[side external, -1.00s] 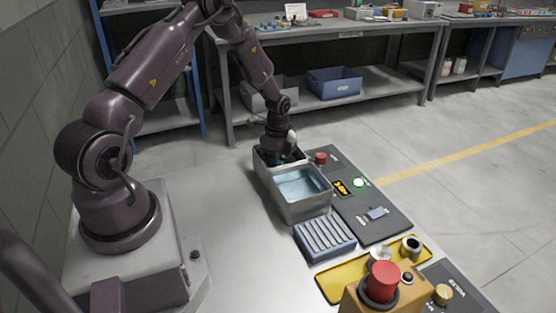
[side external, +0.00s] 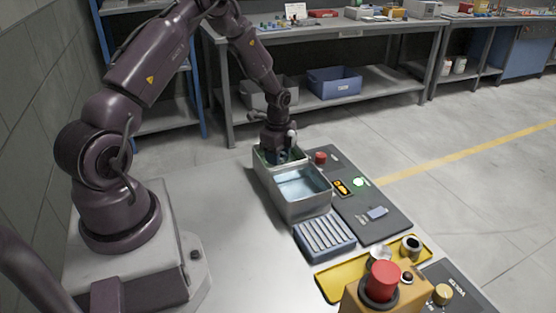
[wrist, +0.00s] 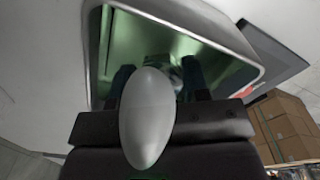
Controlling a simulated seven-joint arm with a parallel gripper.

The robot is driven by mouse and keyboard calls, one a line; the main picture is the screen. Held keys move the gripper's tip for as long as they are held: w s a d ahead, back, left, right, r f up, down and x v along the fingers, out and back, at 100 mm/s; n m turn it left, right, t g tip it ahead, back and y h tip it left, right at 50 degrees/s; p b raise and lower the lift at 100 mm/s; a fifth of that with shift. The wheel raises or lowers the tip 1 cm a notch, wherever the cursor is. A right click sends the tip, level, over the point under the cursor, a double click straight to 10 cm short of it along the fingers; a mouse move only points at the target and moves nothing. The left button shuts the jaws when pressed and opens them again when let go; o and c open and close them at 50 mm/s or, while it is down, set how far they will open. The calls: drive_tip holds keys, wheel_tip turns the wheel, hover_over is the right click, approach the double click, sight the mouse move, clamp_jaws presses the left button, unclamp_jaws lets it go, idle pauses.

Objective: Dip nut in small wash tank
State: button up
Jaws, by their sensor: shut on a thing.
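The small wash tank (side external: 259,168) is the green-lined, grey-walled basin behind the larger water-filled tank (side external: 302,205). My gripper (side external: 281,158) points down into the small tank's opening. In the wrist view, my gripper's two dark blue fingers (wrist: 160,76) reach inside the tank's green walls (wrist: 115,50). They are shut on the nut (wrist: 165,62), which shows only as a dim grey-green shape, partly hidden behind a pale oval part of the wrist. I cannot tell whether the nut touches liquid.
A ribbed blue-grey rack (side external: 325,238) stands in front of the larger tank. The table left of the tanks is clear.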

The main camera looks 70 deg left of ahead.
drive_tip(key=shift+r, duration=3.4)
